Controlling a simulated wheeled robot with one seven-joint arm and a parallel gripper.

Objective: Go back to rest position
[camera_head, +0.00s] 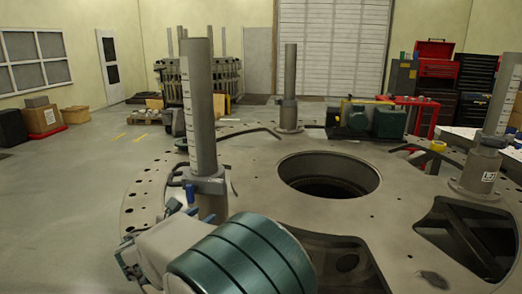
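My arm reaches in from the bottom of the head view, with a large teal banded joint and a pale grey link. Small dark parts show at the left end of the link, perhaps part of my gripper (127,262). I cannot make out two fingers or anything held. The arm is over the near left edge of the round turret plate (256,190). A tall grey post (200,110) with a scale strip stands upright on the plate just beyond the arm. A blue-handled clamp (191,194) is at its base.
The plate has a large round hole (328,175) and dark cut-outs (470,240). Other posts stand at the back (290,75) and right (503,95). Green motors (388,121) sit at the far edge. Boxes (43,120) stand far left; the floor (60,210) between is clear.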

